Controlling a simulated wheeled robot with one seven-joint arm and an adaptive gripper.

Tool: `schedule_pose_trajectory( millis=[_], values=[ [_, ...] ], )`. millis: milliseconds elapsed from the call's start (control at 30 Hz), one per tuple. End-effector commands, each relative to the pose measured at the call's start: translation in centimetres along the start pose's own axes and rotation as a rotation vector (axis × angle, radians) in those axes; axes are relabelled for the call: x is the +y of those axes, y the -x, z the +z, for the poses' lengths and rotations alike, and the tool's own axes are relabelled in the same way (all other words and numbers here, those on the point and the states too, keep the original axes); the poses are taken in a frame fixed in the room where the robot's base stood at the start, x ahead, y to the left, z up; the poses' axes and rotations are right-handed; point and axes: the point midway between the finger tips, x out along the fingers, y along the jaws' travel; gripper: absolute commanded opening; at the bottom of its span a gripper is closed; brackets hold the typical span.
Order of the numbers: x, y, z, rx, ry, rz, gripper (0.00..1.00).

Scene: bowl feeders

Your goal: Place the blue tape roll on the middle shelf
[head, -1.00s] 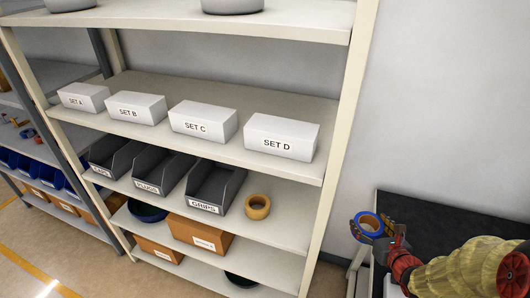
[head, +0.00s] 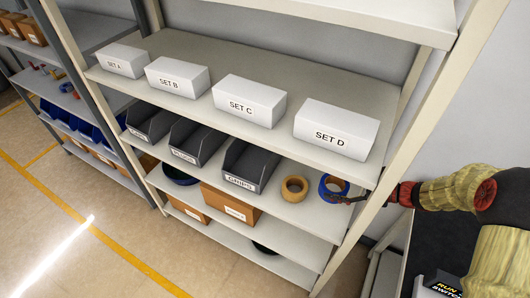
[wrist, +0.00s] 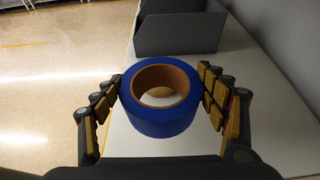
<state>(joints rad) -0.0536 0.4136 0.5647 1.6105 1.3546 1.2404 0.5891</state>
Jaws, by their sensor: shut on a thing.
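The blue tape roll (head: 334,186) with a brown core is over the right end of the shelf (head: 300,218) that holds the grey bins. It also shows in the wrist view (wrist: 160,97), between the two padded fingers. My gripper (head: 338,197) is shut on it, reaching in from the right past the rack's post. In the wrist view my gripper (wrist: 160,105) has one finger on each side of the roll. White shelf surface shows below the roll; I cannot tell whether the roll touches it.
A tan tape roll (head: 294,188) stands just left of the blue one. A grey bin (head: 250,165) labelled GRIPS is further left. White boxes, including SET D (head: 336,130), sit on the shelf above. The rack's right post (head: 385,180) is close to my arm.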

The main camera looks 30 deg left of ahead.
Motion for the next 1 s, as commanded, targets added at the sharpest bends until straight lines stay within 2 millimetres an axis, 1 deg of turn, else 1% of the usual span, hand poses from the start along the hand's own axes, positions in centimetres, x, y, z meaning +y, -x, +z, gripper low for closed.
schedule_pose_trajectory(
  millis=[167,267,500,733,900,1000],
  values=[
    [0.0,-0.1,-0.1,0.0,0.003,0.004,0.42],
    [0.0,-0.4,-0.9,0.0,0.001,0.004,0.42],
    [0.1,-2.0,-4.8,0.0,-0.001,0.003,0.42],
    [0.0,-2.8,-6.8,0.0,0.001,0.002,0.42],
    [0.0,-3.7,-8.9,0.0,0.0,0.002,0.42],
    [-0.1,-3.9,-9.3,0.0,0.004,0.001,0.42]
  ],
)
